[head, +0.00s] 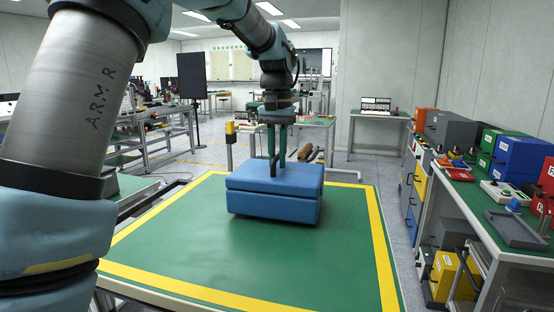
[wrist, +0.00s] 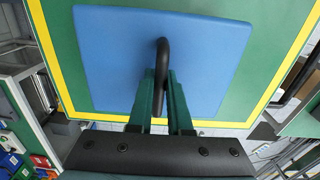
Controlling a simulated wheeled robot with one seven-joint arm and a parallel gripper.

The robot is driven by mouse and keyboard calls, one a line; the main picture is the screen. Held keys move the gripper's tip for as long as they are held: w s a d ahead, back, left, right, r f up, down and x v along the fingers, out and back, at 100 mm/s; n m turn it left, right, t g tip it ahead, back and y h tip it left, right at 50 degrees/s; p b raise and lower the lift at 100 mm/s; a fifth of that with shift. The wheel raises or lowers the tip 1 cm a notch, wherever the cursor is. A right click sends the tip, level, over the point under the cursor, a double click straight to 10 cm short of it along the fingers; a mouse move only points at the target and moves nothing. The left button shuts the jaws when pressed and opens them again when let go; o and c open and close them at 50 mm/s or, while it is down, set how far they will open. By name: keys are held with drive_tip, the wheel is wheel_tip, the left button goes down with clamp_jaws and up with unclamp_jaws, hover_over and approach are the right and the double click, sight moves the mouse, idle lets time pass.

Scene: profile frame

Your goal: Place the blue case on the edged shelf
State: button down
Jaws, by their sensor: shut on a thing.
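The blue case (head: 275,195) is a wide box with a lid seam, over the green table with a yellow border (head: 180,262). I cannot tell whether its underside touches the table. My gripper (head: 276,160) points down from above and is shut on the case's black handle. In the wrist view the flat blue top of the case (wrist: 110,60) fills the middle, and the green fingers of my gripper (wrist: 161,85) close around the dark handle loop (wrist: 162,50). I cannot single out an edged shelf with certainty.
A side bench on the right holds a grey tray (head: 516,228), coloured boxes such as a blue one (head: 520,158), and small parts. More bins stand beneath it. The green tabletop around the case is clear. Other workbenches stand behind.

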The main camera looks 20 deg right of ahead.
drive_tip(key=shift+f, duration=0.45)
drive_tip(key=shift+f, duration=0.2)
drive_tip(key=c, duration=0.8)
unclamp_jaws()
drive_tip(key=shift+c, duration=0.2)
wheel_tip(320, 180, up, 12)
drive_tip(key=b, duration=0.1)
drive_tip(key=shift+r, duration=0.2)
